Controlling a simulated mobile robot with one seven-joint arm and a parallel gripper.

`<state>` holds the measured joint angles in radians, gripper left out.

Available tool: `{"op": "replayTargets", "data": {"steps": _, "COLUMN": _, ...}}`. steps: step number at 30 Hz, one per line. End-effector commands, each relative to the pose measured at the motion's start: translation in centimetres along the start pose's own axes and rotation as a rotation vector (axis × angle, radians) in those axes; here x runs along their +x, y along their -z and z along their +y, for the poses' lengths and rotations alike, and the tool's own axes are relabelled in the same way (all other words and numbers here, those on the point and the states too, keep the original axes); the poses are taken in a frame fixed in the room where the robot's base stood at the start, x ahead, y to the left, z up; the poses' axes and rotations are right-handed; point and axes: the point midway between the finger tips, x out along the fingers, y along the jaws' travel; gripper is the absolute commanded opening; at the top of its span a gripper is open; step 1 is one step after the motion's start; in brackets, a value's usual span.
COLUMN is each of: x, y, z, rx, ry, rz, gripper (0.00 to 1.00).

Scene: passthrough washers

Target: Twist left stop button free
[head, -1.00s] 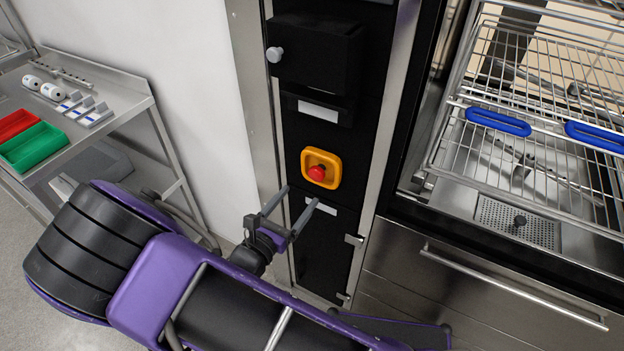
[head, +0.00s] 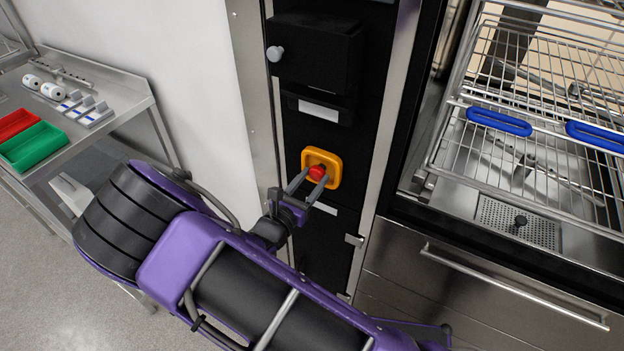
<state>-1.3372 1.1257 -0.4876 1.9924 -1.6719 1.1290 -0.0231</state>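The red stop button (head: 317,172) sits in a square yellow-orange housing (head: 322,155) on the black control panel. My gripper (head: 314,177) is at the button, with one grey finger at its left side and one at its lower right. The fingers are apart, with the red cap showing between their tips. I cannot tell whether the fingertips touch the cap. The lower part of the housing is partly hidden behind the fingers.
A black box with a round knob (head: 275,54) juts out above the button. A small latch (head: 354,240) is at the lower right. On the right is an open washer with a wire rack (head: 540,110). A steel shelf (head: 128,100) with bins stands at left.

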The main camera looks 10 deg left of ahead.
Motion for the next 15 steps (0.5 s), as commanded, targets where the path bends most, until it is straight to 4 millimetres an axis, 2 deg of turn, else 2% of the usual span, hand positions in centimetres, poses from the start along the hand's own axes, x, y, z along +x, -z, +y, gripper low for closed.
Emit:
{"op": "replayTargets", "data": {"steps": 1, "x": -0.01, "y": 0.0, "z": 0.0, "rx": 0.0, "ry": 0.0, "rz": 0.0, "gripper": 0.39}}
{"op": "replayTargets", "data": {"steps": 6, "x": -0.02, "y": -0.01, "z": 0.0, "rx": 0.0, "ry": 0.0, "rz": 0.0, "gripper": 0.08}}
{"op": "replayTargets", "data": {"steps": 8, "x": -0.03, "y": -0.01, "z": 0.0, "rx": 0.0, "ry": 0.0, "rz": 0.0, "gripper": 0.0}}
{"op": "replayTargets", "data": {"steps": 15, "x": -0.03, "y": 0.02, "z": 0.0, "rx": 0.02, "ry": 0.0, "rz": 0.0, "gripper": 0.0}}
